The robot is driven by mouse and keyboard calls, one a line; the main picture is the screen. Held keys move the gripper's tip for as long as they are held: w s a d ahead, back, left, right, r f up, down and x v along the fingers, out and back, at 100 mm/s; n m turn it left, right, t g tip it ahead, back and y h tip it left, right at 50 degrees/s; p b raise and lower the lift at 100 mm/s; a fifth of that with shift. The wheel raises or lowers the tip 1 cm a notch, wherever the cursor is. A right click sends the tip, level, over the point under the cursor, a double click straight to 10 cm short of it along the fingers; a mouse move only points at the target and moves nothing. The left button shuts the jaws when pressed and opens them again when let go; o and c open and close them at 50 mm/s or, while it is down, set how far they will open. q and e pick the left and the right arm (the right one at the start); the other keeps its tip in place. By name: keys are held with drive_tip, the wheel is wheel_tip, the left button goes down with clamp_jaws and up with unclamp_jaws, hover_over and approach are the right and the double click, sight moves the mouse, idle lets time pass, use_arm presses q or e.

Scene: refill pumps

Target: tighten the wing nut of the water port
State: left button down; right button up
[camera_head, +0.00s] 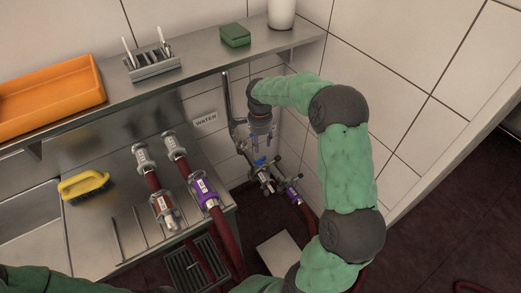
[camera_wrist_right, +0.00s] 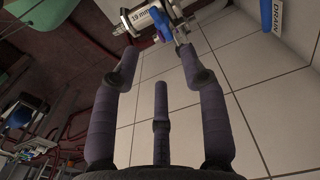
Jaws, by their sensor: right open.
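The white WATER label (camera_head: 205,120) is on the wall behind the sink counter. Right of it, metal port fittings (camera_head: 265,178) with a blue part (camera_head: 262,161) sit low by the wall. My right gripper (camera_head: 261,149) points down just above them, open and empty. In the right wrist view, its fingertips (camera_wrist_right: 158,50) are spread. A metal fitting with a 19 mm label (camera_wrist_right: 144,17) and a blue wing-like part (camera_wrist_right: 160,19) lies just beyond them, apparently apart from the fingers. I cannot tell for sure which part is the wing nut. My left gripper is out of view.
A steel shelf (camera_head: 195,72) overhangs the counter, with an orange tray (camera_head: 50,98) and green sponge (camera_head: 235,35). A purple-banded hose (camera_head: 291,188) is close right of the fittings.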

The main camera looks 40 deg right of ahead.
wheel_tip(320, 180, up, 2)
drive_tip(key=shift+r, duration=0.1)
idle(0.6)
